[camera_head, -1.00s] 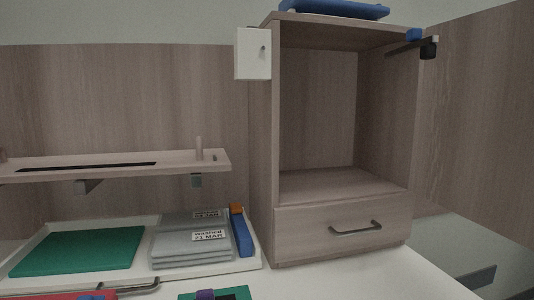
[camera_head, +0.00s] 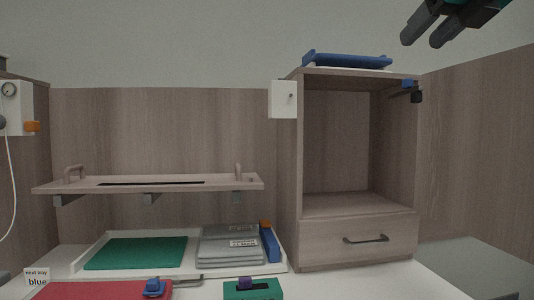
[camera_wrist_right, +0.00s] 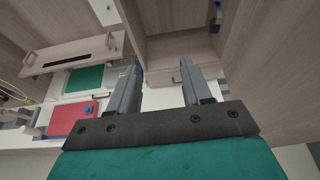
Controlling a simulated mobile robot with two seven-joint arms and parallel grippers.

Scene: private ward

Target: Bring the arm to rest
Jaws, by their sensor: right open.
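My right gripper (camera_head: 430,32) shows at the top right of the head view, high up and right of the open wooden cabinet (camera_head: 408,150). Its two dark fingers are apart with nothing between them. In the right wrist view the gripper (camera_wrist_right: 158,82) also shows open and empty, with the cabinet drawer beyond its fingers. No contact with any object is visible. My left gripper is not in either view.
A blue tray (camera_head: 347,61) lies on the cabinet top. A shelf with handles (camera_head: 150,184) stands left, above a white tray (camera_head: 70,269) holding a green pad (camera_head: 135,253) and grey packets (camera_head: 230,246). A red folder (camera_head: 85,291) lies in front.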

